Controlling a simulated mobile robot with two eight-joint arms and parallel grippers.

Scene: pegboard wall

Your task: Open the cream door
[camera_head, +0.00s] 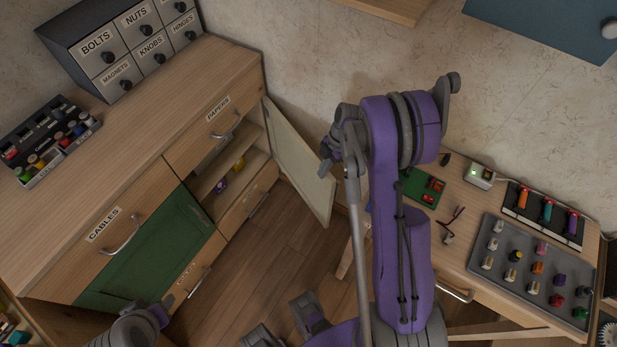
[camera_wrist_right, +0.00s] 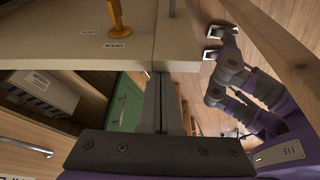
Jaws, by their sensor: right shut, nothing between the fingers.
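The cream door (camera_head: 300,160) stands swung wide out from the cabinet's right side in the head view.
The green door (camera_head: 150,255) is closed. The PAPERS drawer (camera_head: 215,122) and CABLES drawer (camera_head: 118,240) are shut, with protruding handles. A table at the right bears a grey tray (camera_head: 510,288) of coloured pieces. Open wooden floor (camera_head: 270,245) lies before the cabinet.

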